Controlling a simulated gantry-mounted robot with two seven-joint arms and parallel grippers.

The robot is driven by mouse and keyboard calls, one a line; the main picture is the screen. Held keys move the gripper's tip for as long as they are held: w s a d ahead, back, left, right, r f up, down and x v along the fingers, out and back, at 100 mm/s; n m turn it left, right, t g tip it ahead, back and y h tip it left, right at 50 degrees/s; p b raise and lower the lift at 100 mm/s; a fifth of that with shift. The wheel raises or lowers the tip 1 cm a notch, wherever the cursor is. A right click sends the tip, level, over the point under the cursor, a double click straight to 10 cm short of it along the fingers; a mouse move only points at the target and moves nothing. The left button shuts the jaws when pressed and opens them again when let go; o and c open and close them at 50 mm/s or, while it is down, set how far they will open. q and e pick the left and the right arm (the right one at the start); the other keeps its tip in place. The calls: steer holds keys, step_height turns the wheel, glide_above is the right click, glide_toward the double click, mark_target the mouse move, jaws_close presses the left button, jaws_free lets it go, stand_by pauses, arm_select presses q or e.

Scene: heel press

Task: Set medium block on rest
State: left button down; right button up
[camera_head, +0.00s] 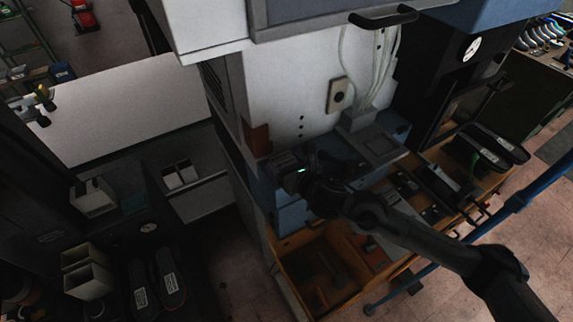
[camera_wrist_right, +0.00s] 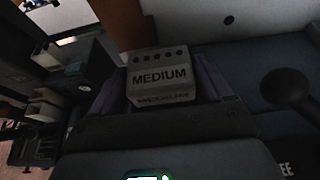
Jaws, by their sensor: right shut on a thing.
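The medium block (camera_wrist_right: 158,76) is a grey block with the word MEDIUM on its face and a row of dark holes along its top. In the right wrist view it sits between the two fingers of my right gripper (camera_wrist_right: 160,90), which is shut on it. In the head view my right gripper (camera_head: 283,163) is at the blue-grey press body, below the white panel. The block is small and dark there, and I cannot tell whether it touches a surface under it. I cannot make out the rest clearly. My left gripper is not in view.
A black ball-ended lever (camera_wrist_right: 288,90) stands to the right in the wrist view. An orange-brown wooden tray (camera_head: 290,243) lies below my right arm. Shoe soles (camera_head: 497,143) lie at the right, and a blue rail (camera_head: 528,192) runs along the front right.

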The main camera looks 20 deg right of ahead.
steer(key=shift+f+b, duration=0.15)
steer(key=shift+b, duration=0.15)
stand_by(0.4)
steer(key=o, duration=1.3)
steer(key=shift+c, duration=0.2)
steer(key=shift+f, duration=0.1)
steer(key=v, duration=1.1)
steer(key=shift+b, duration=0.3)
